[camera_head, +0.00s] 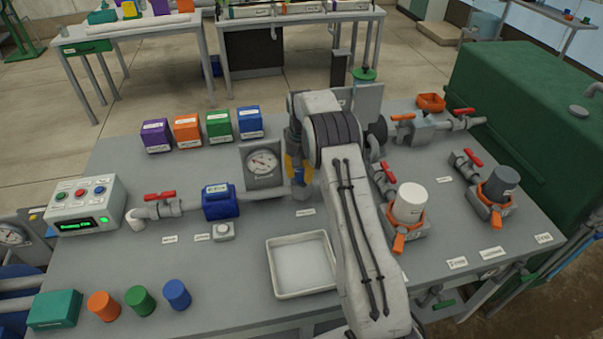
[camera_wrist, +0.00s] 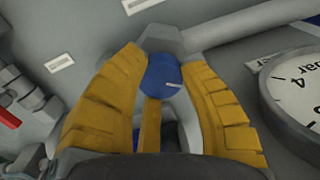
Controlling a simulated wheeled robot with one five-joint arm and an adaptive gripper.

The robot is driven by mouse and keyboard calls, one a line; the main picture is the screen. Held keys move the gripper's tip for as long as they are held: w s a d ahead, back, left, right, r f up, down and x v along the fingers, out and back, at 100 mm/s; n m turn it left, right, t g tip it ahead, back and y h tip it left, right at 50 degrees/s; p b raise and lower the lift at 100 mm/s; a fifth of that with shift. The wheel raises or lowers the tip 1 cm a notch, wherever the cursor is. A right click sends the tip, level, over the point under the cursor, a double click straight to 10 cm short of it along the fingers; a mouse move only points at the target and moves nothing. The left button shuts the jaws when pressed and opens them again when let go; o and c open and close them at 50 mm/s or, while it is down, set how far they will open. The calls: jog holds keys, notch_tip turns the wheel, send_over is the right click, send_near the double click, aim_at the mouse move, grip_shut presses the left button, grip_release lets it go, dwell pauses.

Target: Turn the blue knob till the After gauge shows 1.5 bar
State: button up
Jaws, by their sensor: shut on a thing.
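The blue knob (camera_wrist: 161,76) has a white line on its face and sits on a grey pipe fitting. In the wrist view, the yellow fingers of my gripper (camera_wrist: 166,62) are closed around it, one on each side. In the head view, my gripper (camera_head: 297,172) is at the pipe, mostly hidden by my arm. A round white gauge (camera_head: 263,162) stands to its left; its label and reading are too small to tell. I cannot tell which gauge is After.
A blue pipe block (camera_head: 221,202) and a red-handled valve (camera_head: 160,197) lie left along the pipe. A white tray (camera_head: 301,264) is in front. Several coloured boxes (camera_head: 188,128) stand behind. Orange-handled filter units (camera_head: 408,205) stand to the right of my arm.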

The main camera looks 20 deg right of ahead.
aim_at(301, 172)
jog(key=shift+s+f+n, duration=0.1)
jog(key=shift+n, duration=0.7)
jog(key=o, duration=1.2)
jog(key=shift+r, duration=6.05)
